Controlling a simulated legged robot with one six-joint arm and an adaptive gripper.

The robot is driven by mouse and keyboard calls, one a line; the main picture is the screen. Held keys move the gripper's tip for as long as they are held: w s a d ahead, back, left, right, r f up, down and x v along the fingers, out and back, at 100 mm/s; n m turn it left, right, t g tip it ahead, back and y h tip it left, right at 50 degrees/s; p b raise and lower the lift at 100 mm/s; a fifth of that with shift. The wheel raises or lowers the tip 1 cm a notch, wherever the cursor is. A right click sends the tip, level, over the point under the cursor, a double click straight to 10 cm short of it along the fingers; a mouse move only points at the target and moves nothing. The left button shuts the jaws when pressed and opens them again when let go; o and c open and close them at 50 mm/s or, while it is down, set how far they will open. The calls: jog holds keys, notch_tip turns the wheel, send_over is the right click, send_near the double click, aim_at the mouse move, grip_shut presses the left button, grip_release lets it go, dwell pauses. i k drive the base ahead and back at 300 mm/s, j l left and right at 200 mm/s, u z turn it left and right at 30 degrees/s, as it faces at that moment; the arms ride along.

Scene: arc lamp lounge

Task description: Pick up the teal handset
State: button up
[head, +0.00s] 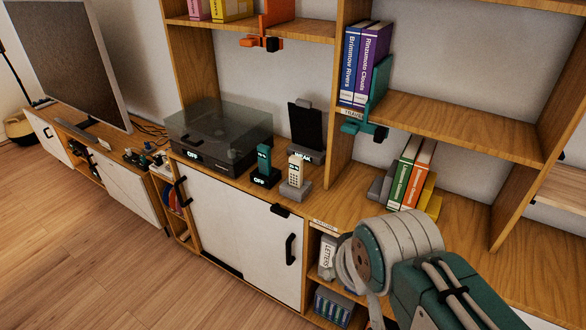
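The teal handset (264,157) stands upright in a dark base (265,178) with an "OFF" label, on the wooden cabinet top. A cream handset (296,169) stands in a grey base just to its right. My arm reaches in from the lower right corner, well to the right of and nearer than the teal handset. The fingertips of my gripper do not show.
A turntable (212,148) with a clear lid sits left of the handsets. A dark tablet (306,130) on a stand is behind them. A wooden shelf divider rises to their right. Colored books (412,172) stand beyond it. The cabinet front has black handles.

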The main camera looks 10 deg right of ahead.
aim_at(262, 151)
jog(key=i+j+z, duration=0.3)
jog(key=i+j, duration=0.15)
jog(key=j, duration=0.15)
jog(key=i+j+z, duration=0.1)
jog(key=i+j, duration=0.15)
jog(key=i+j+z, duration=0.15)
jog(key=j, duration=0.25)
jog(key=i+j+z, duration=0.15)
jog(key=j, duration=0.25)
jog(key=i+j+z, duration=0.15)
jog(key=j, duration=0.2)
jog(key=i+j+z, duration=0.1)
jog(key=j, duration=0.35)
jog(key=i, duration=0.1)
